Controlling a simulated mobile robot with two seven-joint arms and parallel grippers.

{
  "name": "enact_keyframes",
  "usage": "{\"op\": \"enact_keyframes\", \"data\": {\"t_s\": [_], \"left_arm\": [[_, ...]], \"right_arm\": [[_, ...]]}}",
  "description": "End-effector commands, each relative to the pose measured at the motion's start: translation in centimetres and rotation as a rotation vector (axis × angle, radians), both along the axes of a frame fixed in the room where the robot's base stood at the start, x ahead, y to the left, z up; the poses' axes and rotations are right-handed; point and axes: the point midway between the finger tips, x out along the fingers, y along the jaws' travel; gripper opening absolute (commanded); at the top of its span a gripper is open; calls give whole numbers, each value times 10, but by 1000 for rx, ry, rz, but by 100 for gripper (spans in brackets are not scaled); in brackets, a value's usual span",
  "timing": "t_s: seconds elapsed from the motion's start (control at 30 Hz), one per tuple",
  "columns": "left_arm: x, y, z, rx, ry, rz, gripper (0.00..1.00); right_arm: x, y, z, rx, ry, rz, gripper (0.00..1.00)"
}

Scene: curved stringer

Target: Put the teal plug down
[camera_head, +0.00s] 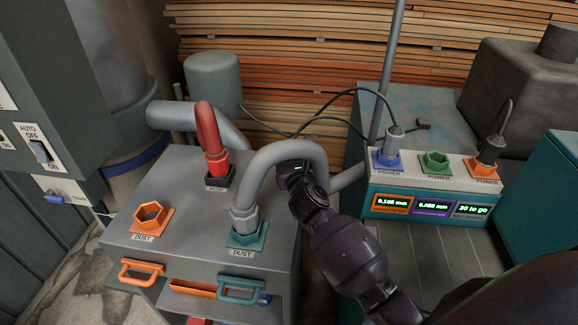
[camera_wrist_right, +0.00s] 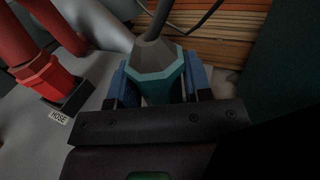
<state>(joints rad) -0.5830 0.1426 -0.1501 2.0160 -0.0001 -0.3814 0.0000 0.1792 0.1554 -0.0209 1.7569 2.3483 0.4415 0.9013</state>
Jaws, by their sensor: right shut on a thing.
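The teal plug (camera_wrist_right: 158,72), with a grey faceted cap and a cable, sits between the blue fingers of my right gripper (camera_wrist_right: 160,85) in the right wrist view. The gripper is shut on it. In the head view my right gripper (camera_head: 292,168) is just behind the arch of the grey hose, over the right back part of the grey cabinet top. The hose hides the fingers and plug there, so I cannot tell whether the plug touches the cabinet. My left gripper is not in view.
The grey hose (camera_head: 285,150) arches from the teal dust port (camera_head: 246,236). A red hose (camera_head: 209,135) stands in a black port. The orange dust port (camera_head: 150,217) is empty. The power box (camera_head: 420,176) at right has blue and orange sockets filled and an empty green socket (camera_head: 435,160).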

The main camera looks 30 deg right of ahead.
Motion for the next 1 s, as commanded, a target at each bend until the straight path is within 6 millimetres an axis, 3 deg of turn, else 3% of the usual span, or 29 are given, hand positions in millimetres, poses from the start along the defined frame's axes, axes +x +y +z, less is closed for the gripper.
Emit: {"op": "enact_keyframes", "data": {"t_s": [0.03, 0.13, 0.33, 0.57, 0.6, 0.73, 1.0], "left_arm": [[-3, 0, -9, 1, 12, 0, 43], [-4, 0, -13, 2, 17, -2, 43], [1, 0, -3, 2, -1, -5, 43], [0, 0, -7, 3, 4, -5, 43], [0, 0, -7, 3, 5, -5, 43], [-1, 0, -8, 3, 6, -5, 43], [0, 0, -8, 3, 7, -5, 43]], "right_arm": [[0, 0, -15, 4, 6, 0, 19], [0, 0, -26, 3, 5, 0, 19], [0, 0, -24, 1, 0, 0, 19], [0, 0, -28, 1, 2, 0, 19], [0, 0, -28, 1, 2, 0, 50], [0, 0, -27, 1, 1, 0, 70], [0, 0, -27, 1, 1, 0, 71]]}}
